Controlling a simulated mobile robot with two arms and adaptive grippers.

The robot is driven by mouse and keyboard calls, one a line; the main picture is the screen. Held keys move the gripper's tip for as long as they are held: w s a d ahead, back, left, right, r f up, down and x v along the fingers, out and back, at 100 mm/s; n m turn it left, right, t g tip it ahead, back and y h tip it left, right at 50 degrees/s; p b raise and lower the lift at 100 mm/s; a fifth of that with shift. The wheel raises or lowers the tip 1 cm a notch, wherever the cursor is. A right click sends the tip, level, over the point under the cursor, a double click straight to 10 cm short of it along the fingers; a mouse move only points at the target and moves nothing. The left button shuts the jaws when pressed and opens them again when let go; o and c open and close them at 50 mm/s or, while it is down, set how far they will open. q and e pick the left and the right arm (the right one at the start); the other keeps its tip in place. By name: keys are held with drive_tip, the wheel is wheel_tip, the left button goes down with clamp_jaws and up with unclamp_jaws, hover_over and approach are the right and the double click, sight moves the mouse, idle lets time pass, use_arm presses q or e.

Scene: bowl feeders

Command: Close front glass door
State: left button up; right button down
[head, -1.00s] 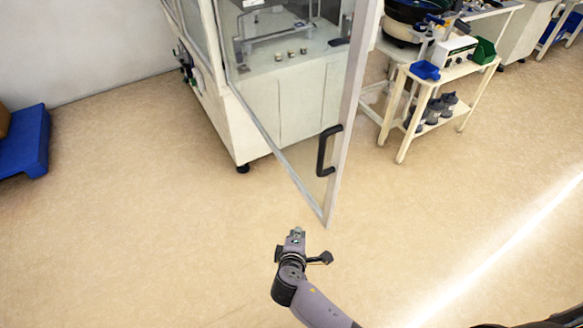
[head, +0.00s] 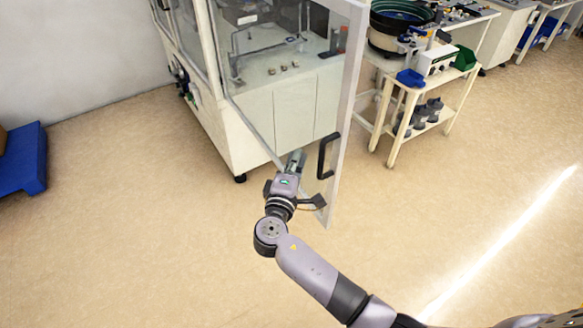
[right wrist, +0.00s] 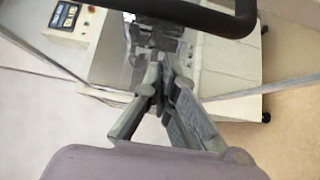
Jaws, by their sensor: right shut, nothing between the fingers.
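The front glass door (head: 349,95) stands open, swung out from the machine (head: 230,120). Its pale frame edge faces me, and a black bar handle (head: 327,156) sits low on that edge. My right gripper (head: 297,158) is shut and empty, just left of the handle in the head view, with the door's lower part around it. In the right wrist view, the black handle (right wrist: 190,13) crosses the top of the picture, beyond the closed fingertips (right wrist: 160,68). I cannot tell whether the gripper touches the door. My left gripper is not in view.
A white cart (head: 410,92) with a blue bin, a green bin and several grey bottles stands right of the door. A blue pallet-like object (head: 25,160) lies at the far left. The tan floor (head: 130,240) is clear in front and to the left.

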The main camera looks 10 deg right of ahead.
sight(315, 139)
drive_tip(key=d, duration=0.1)
drive_tip(key=w+d+p, duration=0.1)
drive_tip(key=d+p, duration=0.1)
drive_tip(key=d, duration=0.1)
drive_tip(key=shift+w, duration=0.25)
drive_tip(key=shift+f, duration=0.1)
